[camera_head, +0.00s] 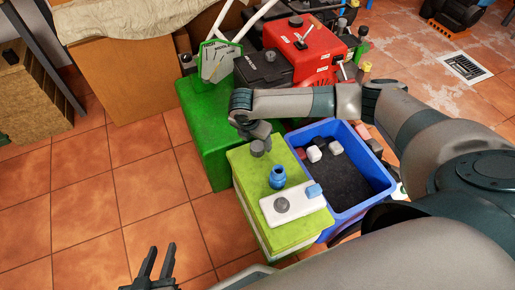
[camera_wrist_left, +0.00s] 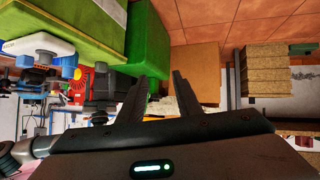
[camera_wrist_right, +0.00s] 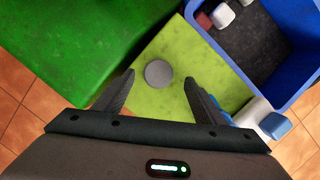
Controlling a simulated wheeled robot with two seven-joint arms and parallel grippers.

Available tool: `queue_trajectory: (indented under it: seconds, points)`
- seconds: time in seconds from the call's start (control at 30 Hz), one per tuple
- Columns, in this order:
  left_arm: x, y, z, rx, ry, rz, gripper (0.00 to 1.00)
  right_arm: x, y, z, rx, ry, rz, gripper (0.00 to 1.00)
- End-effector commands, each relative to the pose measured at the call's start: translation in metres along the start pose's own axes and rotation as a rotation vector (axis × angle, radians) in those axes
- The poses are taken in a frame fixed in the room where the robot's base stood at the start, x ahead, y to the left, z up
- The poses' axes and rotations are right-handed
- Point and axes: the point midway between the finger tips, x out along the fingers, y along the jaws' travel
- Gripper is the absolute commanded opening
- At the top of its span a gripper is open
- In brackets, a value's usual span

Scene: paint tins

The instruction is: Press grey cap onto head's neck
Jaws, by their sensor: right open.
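A grey round cap (camera_head: 258,148) sits near the far end of the lime-green box top; the right wrist view shows it as a grey disc (camera_wrist_right: 158,73). My right gripper (camera_wrist_right: 159,77) is open with the cap between its fingertips in that view, not gripped. In the head view the right gripper (camera_head: 257,133) is over the cap, its fingers hard to make out. A blue head with a narrower neck (camera_head: 277,178) stands upright at the white plate (camera_head: 297,205). My left gripper (camera_head: 157,264) is open and empty over the floor at lower left.
The white plate also bears a grey disc (camera_head: 282,205) and a blue block (camera_head: 314,190). A blue crate (camera_head: 336,222) with small white blocks stands right of the lime box top (camera_head: 245,170). A green box (camera_head: 199,125) adjoins behind. The tiled floor at left is clear.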

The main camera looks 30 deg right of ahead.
Motion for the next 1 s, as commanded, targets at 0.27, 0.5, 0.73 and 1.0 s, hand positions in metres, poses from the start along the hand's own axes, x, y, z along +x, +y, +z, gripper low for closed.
queue_trajectory:
  seconds: [0.27, 0.5, 0.73, 1.0]
  points:
    - [0.0, 0.0, 0.0, 0.001, 0.002, 0.0, 0.31, 0.001, 0.0, 0.0, 0.0, 0.0, 0.0, 0.64]
    - [0.003, 0.004, -0.014, 0.01, 0.085, 0.007, 0.31, 0.015, 0.001, 0.0, 0.0, 0.0, -0.001, 0.64]
    - [0.002, 0.012, -0.039, 0.025, 0.224, 0.02, 0.31, 0.039, 0.003, 0.0, -0.001, -0.001, -0.002, 0.64]
    - [-0.002, 0.017, -0.055, 0.033, 0.307, 0.027, 0.31, 0.052, 0.003, 0.0, -0.001, -0.001, 0.001, 0.64]
